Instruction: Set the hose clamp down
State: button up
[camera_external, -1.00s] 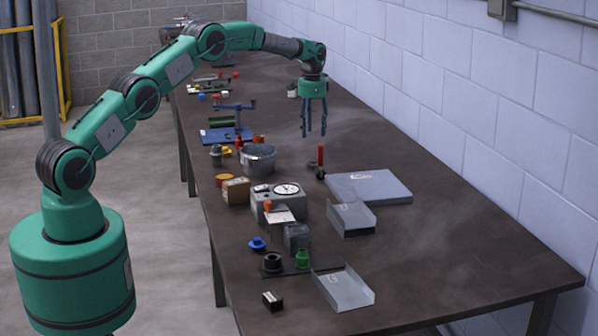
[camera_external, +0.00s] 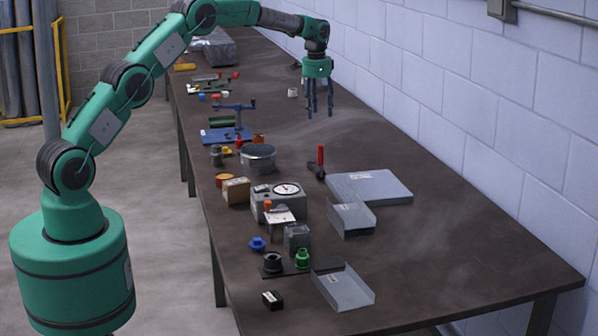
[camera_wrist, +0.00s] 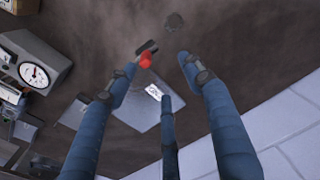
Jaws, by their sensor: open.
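My gripper (camera_external: 320,112) is open and empty, with its fingers pointing down above the table near the wall. In the wrist view the gripper (camera_wrist: 165,80) shows its fingers spread with nothing between them. I cannot tell for sure which thing is the hose clamp. A small dark round piece (camera_wrist: 174,21) lies on the table beyond the fingertips in the wrist view. A red-handled tool (camera_external: 320,156) with a black base stands nearer the camera than my gripper; its red end (camera_wrist: 146,60) shows beside a fingertip.
A grey plate (camera_external: 385,186) and a grey tray (camera_external: 350,221) lie at the middle right. A gauge box (camera_external: 278,207), a round metal container (camera_external: 258,162) and a blue fixture (camera_external: 222,136) line the left side. The table's right front is clear.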

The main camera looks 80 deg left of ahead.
jog(key=s+d+r+t, duration=0.1)
jog(key=s+d+r, duration=0.3)
jog(key=d+r, duration=0.5)
jog(key=s+d+r, duration=0.3)
jog(key=d+r, duration=0.5)
jog(key=d, duration=0.1)
jog(key=s+d+r+t, duration=0.1)
jog(key=s+d+r, duration=0.7)
jog(key=s+d, duration=0.45)
jog(key=s+d+r+t, duration=0.1)
jog(key=s+d, duration=0.5)
jog(key=s, duration=0.2)
jog(key=s+d+t, duration=0.1)
jog(key=s+d, duration=0.5)
jog(key=s, duration=0.3)
jog(key=s+d+f, duration=0.3)
jog(key=s, duration=0.5)
jog(key=s+d+f+t, duration=0.1)
jog(key=s+d+f, duration=0.2)
jog(key=s, duration=0.5)
jog(key=shift+f, duration=0.5)
